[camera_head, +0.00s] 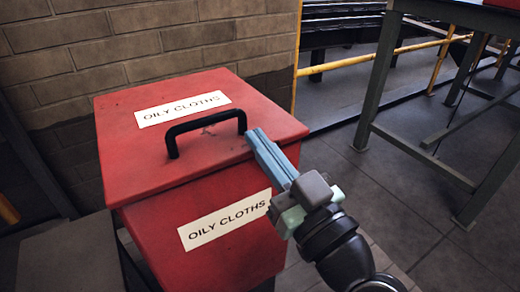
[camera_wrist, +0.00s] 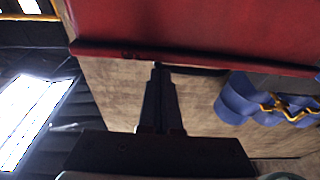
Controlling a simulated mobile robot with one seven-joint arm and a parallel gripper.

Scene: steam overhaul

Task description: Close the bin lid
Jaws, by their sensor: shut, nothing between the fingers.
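The red bin (camera_head: 205,240) stands against a brick wall in the head view, with an "OILY CLOTHS" label on its front. Its red lid (camera_head: 130,105) lies over the top, with a black handle (camera_head: 205,125) and another label. I see no clear gap under the lid's front edge. My gripper (camera_head: 254,135) is shut and empty, its blue-grey fingertips at the lid's front right edge. I cannot tell whether they touch it. In the wrist view, the dark fingers (camera_wrist: 159,72) are together just below the edge of a red panel (camera_wrist: 200,25).
A grey-legged table (camera_head: 378,85) stands at the right, with a yellow rail (camera_head: 350,62) behind it. A grey box-like surface (camera_head: 70,255) is at the lower left. Floor (camera_head: 400,200) between bin and table is clear. The wrist view shows a blue wavy object (camera_wrist: 235,100) at the right.

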